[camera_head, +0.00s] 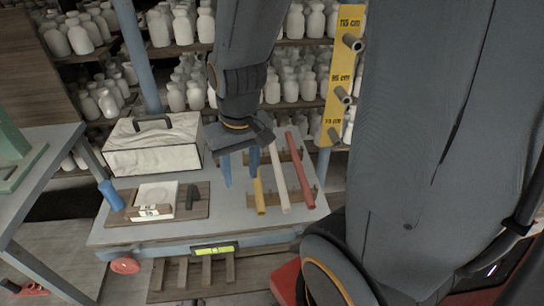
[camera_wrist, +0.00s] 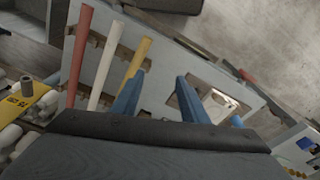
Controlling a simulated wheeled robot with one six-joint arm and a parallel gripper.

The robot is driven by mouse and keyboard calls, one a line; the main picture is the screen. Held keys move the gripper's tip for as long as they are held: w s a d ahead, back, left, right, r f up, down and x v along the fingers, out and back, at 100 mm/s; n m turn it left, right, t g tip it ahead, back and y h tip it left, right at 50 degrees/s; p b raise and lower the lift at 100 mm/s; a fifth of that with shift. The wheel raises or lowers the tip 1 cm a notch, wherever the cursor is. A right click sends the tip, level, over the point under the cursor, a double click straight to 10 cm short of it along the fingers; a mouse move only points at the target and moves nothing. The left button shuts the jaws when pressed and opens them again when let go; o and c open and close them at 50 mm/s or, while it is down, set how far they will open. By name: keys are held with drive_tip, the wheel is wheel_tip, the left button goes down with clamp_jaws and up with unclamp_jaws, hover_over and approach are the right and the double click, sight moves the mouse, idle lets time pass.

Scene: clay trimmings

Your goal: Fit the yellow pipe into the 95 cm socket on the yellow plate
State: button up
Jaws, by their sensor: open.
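The yellow pipe (camera_head: 260,197) lies on a wooden rack on the grey cart, left of a white pipe (camera_head: 279,182) and a red pipe (camera_head: 299,168). My gripper (camera_head: 240,178) is open and empty above the cart, with blue fingers pointing down. In the wrist view the yellow pipe (camera_wrist: 138,57) shows beside the left finger of my gripper (camera_wrist: 159,88), not between the fingers; its lower part is hidden. The yellow plate (camera_head: 345,62) stands upright at the back right. Its grey 95 cm socket (camera_head: 342,95) looks empty, between the 115 cm and lower sockets.
A white box with a dark handle (camera_head: 153,143) stands on the cart's back left. A wooden board (camera_head: 196,208) with a white pad and a blue cylinder (camera_head: 111,195) are at front left. Shelves of white bottles (camera_head: 290,75) stand behind. A blue post (camera_head: 138,55) rises behind the box.

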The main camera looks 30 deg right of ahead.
drive_tip(key=w+d+f+n+y, duration=0.1)
drive_tip(key=d+n, duration=0.4)
drive_tip(key=n, duration=0.5)
drive_tip(key=w+d+f+n+y+p, duration=0.1)
drive_tip(key=w+d+n, duration=0.4)
drive_tip(key=n, duration=0.6)
drive_tip(key=w+d+f+n+t+y, duration=0.1)
drive_tip(key=w+d+f+n+y, duration=0.2)
drive_tip(key=n, duration=0.8)
drive_tip(key=shift+d+f+y+p, duration=0.15)
drive_tip(key=shift+d+y+p, duration=0.25)
drive_tip(key=shift+d, duration=0.55)
drive_tip(key=shift+w+f, duration=0.15)
drive_tip(key=shift+f, duration=0.05)
drive_tip(key=shift+w+p+x, duration=0.2)
drive_tip(key=shift+p+x, duration=0.25)
drive_tip(key=shift+x, duration=1.4)
drive_tip(key=shift+w+p+x, duration=0.15)
drive_tip(key=shift+p+x, duration=0.25)
drive_tip(key=shift+x, duration=1.45)
drive_tip(key=shift+r, duration=0.1)
drive_tip(key=shift+c, duration=0.4)
clamp_jaws()
